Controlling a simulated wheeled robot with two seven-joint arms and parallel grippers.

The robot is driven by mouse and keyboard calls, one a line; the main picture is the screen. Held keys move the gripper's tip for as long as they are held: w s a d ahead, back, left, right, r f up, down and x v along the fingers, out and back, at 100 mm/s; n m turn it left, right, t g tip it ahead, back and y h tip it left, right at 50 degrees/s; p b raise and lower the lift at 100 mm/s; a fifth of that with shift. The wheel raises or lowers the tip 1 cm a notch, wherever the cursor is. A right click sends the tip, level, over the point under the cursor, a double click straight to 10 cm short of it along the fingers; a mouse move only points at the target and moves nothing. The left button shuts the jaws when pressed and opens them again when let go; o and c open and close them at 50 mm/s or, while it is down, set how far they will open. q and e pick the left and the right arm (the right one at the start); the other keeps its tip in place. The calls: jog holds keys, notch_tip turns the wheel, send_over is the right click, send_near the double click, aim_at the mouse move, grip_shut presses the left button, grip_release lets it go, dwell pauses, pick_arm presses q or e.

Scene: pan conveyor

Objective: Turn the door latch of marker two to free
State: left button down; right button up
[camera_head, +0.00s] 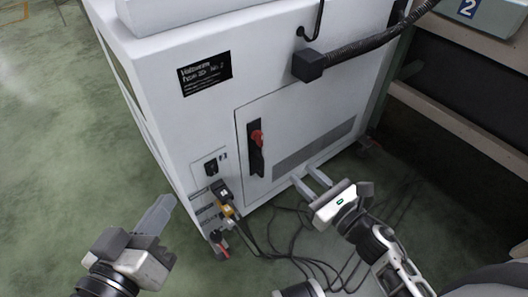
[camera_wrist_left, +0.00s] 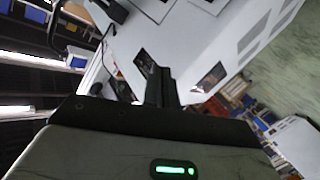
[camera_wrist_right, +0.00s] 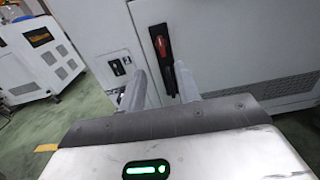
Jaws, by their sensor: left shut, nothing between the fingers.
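The door latch (camera_head: 257,138) is a red handle on a tall black plate, on the grey-white door panel of a white machine (camera_head: 290,75) whose black label reads "No. 2". The red handle also shows in the right wrist view (camera_wrist_right: 162,46), above the gap between the fingers. My right gripper (camera_head: 307,176) is open and empty, below and right of the latch, apart from it. Its two fingers show in the right wrist view (camera_wrist_right: 162,72). My left gripper (camera_head: 170,203) is shut and empty, left of the machine's corner. Its closed fingers show in the left wrist view (camera_wrist_left: 155,84).
A corrugated black hose (camera_head: 370,40) enters a black box above the door. Plugs and a small switch (camera_head: 211,167) sit left of the door, and loose cables (camera_head: 290,235) lie on the floor below. A rack with a blue "2" sign (camera_head: 467,8) stands right. Green floor is clear left.

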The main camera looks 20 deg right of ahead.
aim_at(262, 136)
jog(key=b+x, duration=0.1)
jog(key=x, duration=1.5)
jog(key=shift+s+f, duration=0.1)
grip_shut()
